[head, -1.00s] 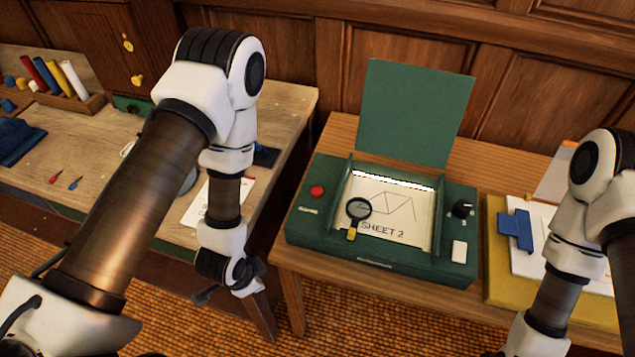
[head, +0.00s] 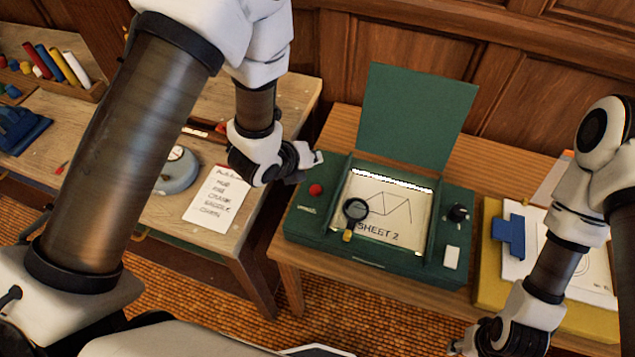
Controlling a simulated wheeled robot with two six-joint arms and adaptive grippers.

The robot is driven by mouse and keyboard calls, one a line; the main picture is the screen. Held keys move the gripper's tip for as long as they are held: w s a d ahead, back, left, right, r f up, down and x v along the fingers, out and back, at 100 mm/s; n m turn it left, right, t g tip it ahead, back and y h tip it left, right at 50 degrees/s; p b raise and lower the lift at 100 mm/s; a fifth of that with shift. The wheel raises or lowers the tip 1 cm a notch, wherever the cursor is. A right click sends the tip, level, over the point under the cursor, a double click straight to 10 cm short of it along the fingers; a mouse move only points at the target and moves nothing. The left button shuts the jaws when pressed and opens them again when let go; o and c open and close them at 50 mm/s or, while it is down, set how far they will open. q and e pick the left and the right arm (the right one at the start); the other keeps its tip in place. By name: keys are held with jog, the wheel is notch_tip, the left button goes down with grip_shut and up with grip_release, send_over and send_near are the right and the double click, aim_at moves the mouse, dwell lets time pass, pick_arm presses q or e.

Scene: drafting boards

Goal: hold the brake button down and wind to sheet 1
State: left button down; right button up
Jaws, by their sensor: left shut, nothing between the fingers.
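A green box (head: 380,258) with its lid (head: 418,114) raised stands on the right-hand table. Its window shows a drawn sheet (head: 385,205) labelled "SHEET 2". A red button (head: 316,190) is on the left of its top. A black knob (head: 458,213) and a white rectangular piece (head: 451,258) are on the right of its top. My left gripper (head: 311,164) is shut and empty, beside the box's back left corner, a little up and left of the red button. My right gripper (head: 463,346) is low at the bottom edge, and its fingers are too unclear to read.
A magnifier (head: 355,210) lies over the sheet's left edge. A yellow board (head: 490,290) with paper and a blue clip (head: 509,236) is to the right. On the left table are a written note (head: 217,199) and a round grey dial (head: 178,170).

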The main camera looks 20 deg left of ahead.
aim_at(314, 191)
pick_arm(q)
notch_tip(314, 191, down, 8)
jog(key=b, duration=0.5)
jog(key=shift+w, duration=0.1)
jog(key=shift+f+b, duration=0.45)
jog(key=shift+f, duration=0.05)
pick_arm(e)
notch_tip(314, 191, down, 6)
jog(key=shift+f, duration=0.1)
dwell(0.6)
pick_arm(q)
jog(key=shift+f+b, duration=0.4)
jog(key=shift+b, duration=0.2)
pick_arm(e)
jog(key=shift+f, duration=0.5)
pick_arm(q)
jog(key=shift+f+b, duration=0.6)
jog(key=shift+b, duration=0.05)
pick_arm(e)
jog(key=shift+f, duration=0.65)
jog(key=o, duration=0.5)
jog(key=shift+o, duration=0.2)
jog(key=shift+w+d, duration=0.1)
